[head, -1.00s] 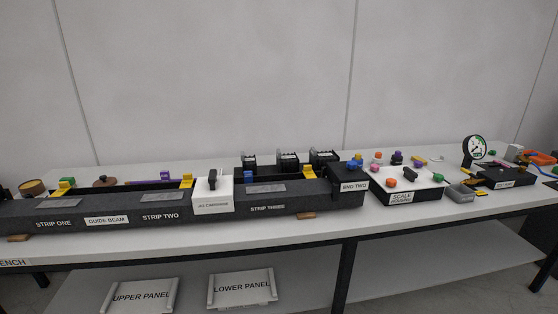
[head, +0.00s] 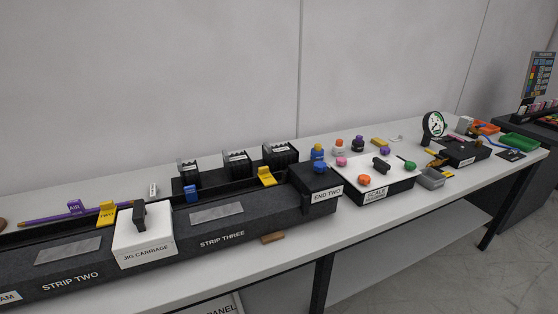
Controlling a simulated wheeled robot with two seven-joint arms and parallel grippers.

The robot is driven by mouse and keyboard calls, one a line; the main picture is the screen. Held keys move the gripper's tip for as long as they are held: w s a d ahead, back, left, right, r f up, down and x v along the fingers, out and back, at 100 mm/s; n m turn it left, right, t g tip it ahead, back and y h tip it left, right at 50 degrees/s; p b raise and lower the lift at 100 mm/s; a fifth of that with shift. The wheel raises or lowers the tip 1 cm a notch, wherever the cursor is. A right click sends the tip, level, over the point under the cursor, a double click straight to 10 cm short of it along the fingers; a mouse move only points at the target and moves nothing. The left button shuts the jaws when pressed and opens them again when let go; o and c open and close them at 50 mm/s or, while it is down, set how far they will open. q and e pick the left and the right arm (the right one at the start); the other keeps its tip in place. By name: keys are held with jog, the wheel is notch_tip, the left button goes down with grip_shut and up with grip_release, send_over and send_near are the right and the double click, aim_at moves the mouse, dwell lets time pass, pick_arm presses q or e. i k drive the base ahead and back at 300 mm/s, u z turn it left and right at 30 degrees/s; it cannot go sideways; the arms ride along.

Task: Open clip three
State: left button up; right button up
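Yellow clips stand along the back of the dark granite guide beam. One yellow clip (head: 266,177) stands at the strip three section (head: 262,221), near the right end block marked END TWO (head: 322,186); I cannot read a label on it. Another yellow clip (head: 107,213) stands further left, behind strip two (head: 90,271). I cannot tell for certain whether the strip three clip is open or shut. Neither of my grippers is in view.
The white jig carriage (head: 145,240) sits across the beam between strips two and three. A small blue block (head: 191,194) and several black boxes (head: 236,163) stand behind strip three. A scale housing (head: 374,182) with coloured knobs is to the right. A wooden block (head: 272,238) lies in front.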

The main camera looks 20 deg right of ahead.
aim_at(266, 177)
jog(key=z, duration=0.5)
jog(key=i, duration=0.75)
jog(key=z, duration=0.5)
